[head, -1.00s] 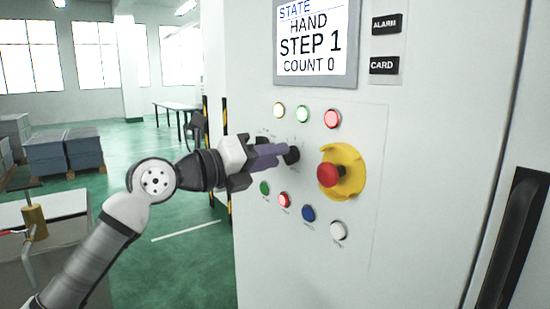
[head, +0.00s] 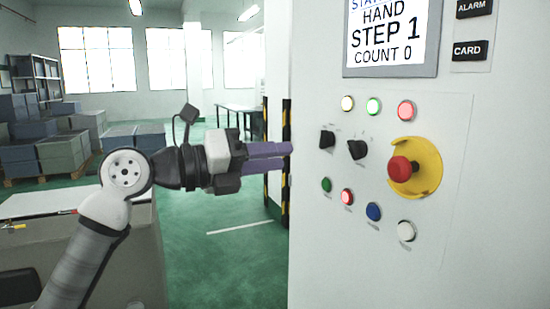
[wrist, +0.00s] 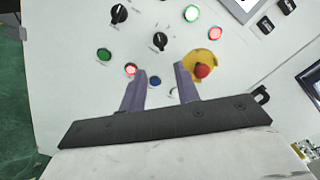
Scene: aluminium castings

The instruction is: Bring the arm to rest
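My gripper (head: 287,156) is at the left edge of the machine's control panel (head: 440,230) in the head view, held roughly level with its purple fingers pointing right. In the wrist view my gripper (wrist: 160,76) shows two fingers spread apart with nothing between them. The fingers look clear of the black rotary knobs (head: 357,149). The wrist view shows the panel ahead, with the red emergency stop (wrist: 202,71) near the right finger.
The panel carries several lit buttons, a red emergency stop (head: 400,169) on a yellow collar, and a screen (head: 390,35) reading HAND, STEP 1, COUNT 0. A grey bench (head: 70,240) stands at left. Stacked bins (head: 60,150) are behind. Green floor (head: 240,260) is open between.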

